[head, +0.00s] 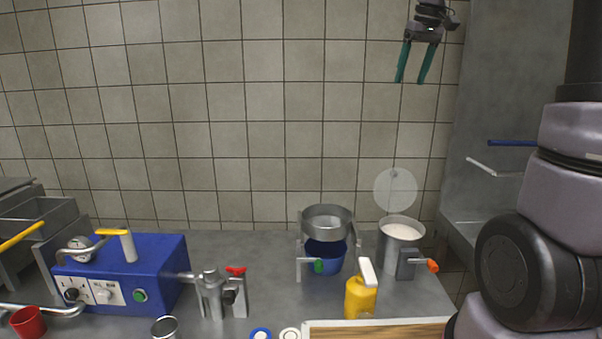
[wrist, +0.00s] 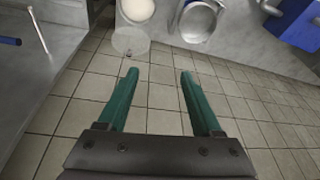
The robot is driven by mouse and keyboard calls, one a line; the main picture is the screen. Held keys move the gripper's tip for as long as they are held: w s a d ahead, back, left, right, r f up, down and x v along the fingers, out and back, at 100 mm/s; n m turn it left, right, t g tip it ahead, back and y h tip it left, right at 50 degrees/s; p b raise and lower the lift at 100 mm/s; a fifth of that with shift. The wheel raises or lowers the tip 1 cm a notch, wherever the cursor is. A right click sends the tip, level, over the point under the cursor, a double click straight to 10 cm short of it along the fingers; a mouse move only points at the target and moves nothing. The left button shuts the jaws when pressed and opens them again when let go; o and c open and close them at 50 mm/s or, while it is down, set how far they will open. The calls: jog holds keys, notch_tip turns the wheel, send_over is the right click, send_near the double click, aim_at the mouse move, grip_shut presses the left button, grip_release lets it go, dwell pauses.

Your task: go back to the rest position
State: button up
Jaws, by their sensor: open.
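My gripper (head: 411,80) hangs high in front of the tiled wall at the upper right of the head view, fingers pointing down. Its two green fingers are apart with nothing between them. In the wrist view the gripper (wrist: 158,76) is also open and empty, with tiled surface showing between the fingers. It is well above the counter (head: 262,265) and touches nothing.
Below stand a grey pot with white contents (head: 402,231), a metal sieve (head: 327,222) over a blue bowl (head: 325,258) and a yellow bottle (head: 360,298). A blue machine (head: 160,262) stands left. The air around my gripper is clear.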

jog(key=s+a+f+m+t, duration=0.1)
jog(key=s+f+m+t, duration=0.1)
jog(key=s, duration=1)
jog(key=s+a+f+m+t, duration=0.1)
jog(key=s+f+m, duration=0.3)
jog(key=s, duration=0.8)
jog(key=shift+s+a+f+t+y, duration=0.15)
jog(key=shift+s+a+t+y, duration=0.1)
jog(key=shift+a+t+y, duration=0.25)
jog(key=shift+a, duration=0.1)
